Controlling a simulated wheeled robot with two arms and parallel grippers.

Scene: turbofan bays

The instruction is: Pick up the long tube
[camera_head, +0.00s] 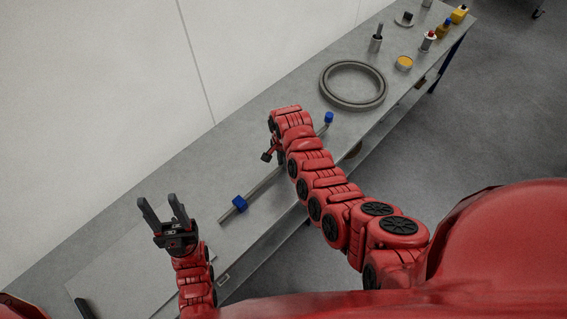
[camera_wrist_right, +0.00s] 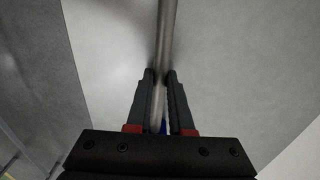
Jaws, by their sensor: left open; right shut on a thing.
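The long tube (camera_head: 265,184) is a thin grey metal pipe with a blue fitting (camera_head: 239,203) near its left end and another blue fitting (camera_head: 328,117) at its far right end. It runs diagonally over the grey table; the head view does not show clearly whether it is lifted. My right arm hides its middle. My right gripper (camera_wrist_right: 160,75) is shut on the tube, which also shows in the right wrist view (camera_wrist_right: 167,35) passing between the fingers. My left gripper (camera_head: 161,207) is open and empty, left of the tube's left end.
A large grey ring (camera_head: 325,88) lies on the table (camera_head: 300,75) beyond my right arm. Small containers, including an orange-topped tin (camera_head: 404,63) and a yellow bottle (camera_head: 459,14), stand at the far right end. A pale wall (camera_head: 100,100) runs along the back edge.

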